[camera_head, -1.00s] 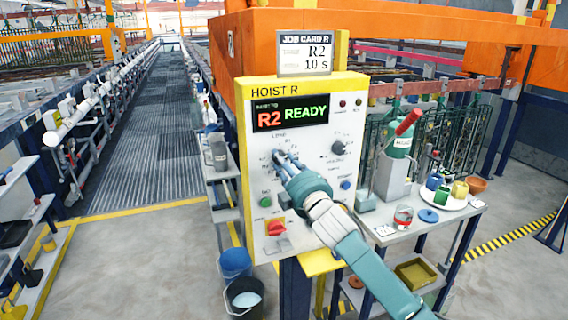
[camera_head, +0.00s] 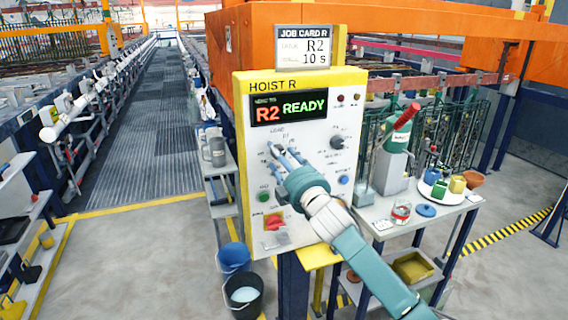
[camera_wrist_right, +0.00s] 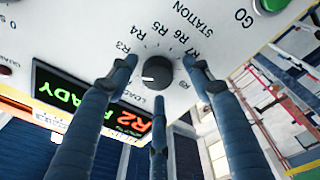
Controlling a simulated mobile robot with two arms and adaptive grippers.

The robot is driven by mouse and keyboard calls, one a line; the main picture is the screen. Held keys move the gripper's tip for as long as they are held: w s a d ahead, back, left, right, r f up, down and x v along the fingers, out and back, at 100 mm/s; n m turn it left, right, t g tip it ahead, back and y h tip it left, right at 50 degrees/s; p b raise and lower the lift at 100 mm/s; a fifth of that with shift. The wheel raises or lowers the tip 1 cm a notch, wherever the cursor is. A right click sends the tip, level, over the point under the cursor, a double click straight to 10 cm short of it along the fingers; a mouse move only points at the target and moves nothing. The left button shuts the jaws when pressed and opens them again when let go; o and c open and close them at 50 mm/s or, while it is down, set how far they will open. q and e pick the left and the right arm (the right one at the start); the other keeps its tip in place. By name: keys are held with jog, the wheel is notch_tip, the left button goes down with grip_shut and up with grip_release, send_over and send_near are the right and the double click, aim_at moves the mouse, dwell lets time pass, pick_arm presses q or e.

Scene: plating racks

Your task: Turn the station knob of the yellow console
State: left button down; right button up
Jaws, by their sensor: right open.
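The yellow-edged console (camera_head: 243,165) labelled HOIST R stands in the middle of the head view. Its display (camera_head: 290,109) reads R2 READY. The black station knob (camera_wrist_right: 157,71) shows in the right wrist view, ringed by LOAD and R labels. Its white mark points left, between R3 and LOAD; a finger hides the label there. My right gripper (camera_head: 285,153) is open in front of the panel. Its three fingers (camera_wrist_right: 157,92) spread around the knob, apart from it as far as I can see. My left gripper is out of view.
A job card (camera_head: 303,47) above the console reads R2, 10 s. A second knob (camera_head: 337,142), a red switch (camera_head: 274,221) and a green button (camera_head: 264,197) sit on the panel. A bench (camera_head: 440,213) with pots stands right; buckets (camera_head: 242,294) stand below left.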

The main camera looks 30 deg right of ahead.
jog(key=v, duration=1.2)
jog(key=shift+w, duration=0.1)
jog(key=s+d+f+m+g, duration=0.15)
jog(key=f+g, duration=0.25)
jog(key=f, duration=1.5)
jog(key=s+f+m+g, duration=0.2)
jog(key=f+m+g, duration=0.1)
jog(key=f, duration=1.7)
jog(key=s+a+f+m+g+y, duration=0.1)
jog(key=s+a+f+g, duration=0.15)
jog(key=s+f, duration=0.6)
jog(key=s+a+f+m+g+y, duration=0.1)
jog(key=s+a+f+g, duration=0.3)
jog(key=f, duration=0.8)
jog(key=s+a+f+g, duration=0.1)
jog(key=s+a+f, duration=0.3)
jog(key=s, duration=0.7)
jog(key=s+a+f+m+g+y, duration=0.1)
jog(key=s+a+f+g, duration=0.1)
jog(key=s+a+f, duration=0.2)
jog(key=s+a+f+m+g, duration=0.1)
jog(key=s+a+f, duration=0.3)
jog(key=s+f, duration=0.5)
jog(key=s, duration=0.9)
jog(key=shift+s+f, duration=0.2)
jog(key=shift+s, duration=0.05)
